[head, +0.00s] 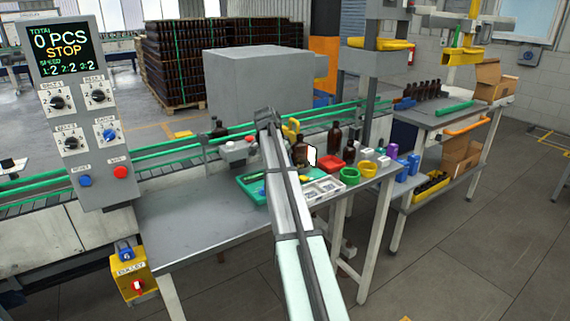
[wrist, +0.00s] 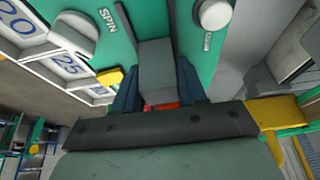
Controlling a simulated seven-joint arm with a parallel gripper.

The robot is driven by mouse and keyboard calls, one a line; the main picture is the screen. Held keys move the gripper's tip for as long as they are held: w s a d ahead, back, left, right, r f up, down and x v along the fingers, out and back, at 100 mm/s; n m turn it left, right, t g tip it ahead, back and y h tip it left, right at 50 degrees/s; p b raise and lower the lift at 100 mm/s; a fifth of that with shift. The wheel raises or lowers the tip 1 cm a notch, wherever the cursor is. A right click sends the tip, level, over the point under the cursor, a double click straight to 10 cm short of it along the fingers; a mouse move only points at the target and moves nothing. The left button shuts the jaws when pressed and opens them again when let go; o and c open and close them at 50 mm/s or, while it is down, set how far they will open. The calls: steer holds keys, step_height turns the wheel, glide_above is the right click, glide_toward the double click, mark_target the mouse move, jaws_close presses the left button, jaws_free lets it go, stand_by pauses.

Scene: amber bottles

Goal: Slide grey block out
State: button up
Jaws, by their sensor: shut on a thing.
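In the wrist view, the grey block (wrist: 157,68) stands between the two blue fingers of my gripper (wrist: 157,88). The fingers are shut on its sides. The block is beside a green surface (wrist: 115,62) with white labels. A small red patch shows below the block, partly hidden by the gripper. In the head view, my arm reaches over the green tray (head: 250,193) on the grey table; I cannot make out the block or my fingertips there.
White numbered compartments (wrist: 65,65) and white round knobs (wrist: 214,15) are close to the gripper. Amber bottles (head: 334,138), a red bin (head: 329,168) and yellow cups (head: 369,170) stand right of the arm. The conveyor (head: 170,152) runs behind. The table's left part (head: 195,215) is clear.

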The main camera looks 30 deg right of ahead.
jaws_close()
steer(key=shift+a, duration=2)
steer(key=o, duration=0.7)
jaws_free()
steer(key=v, duration=1.4)
steer(key=shift+f, duration=0.1)
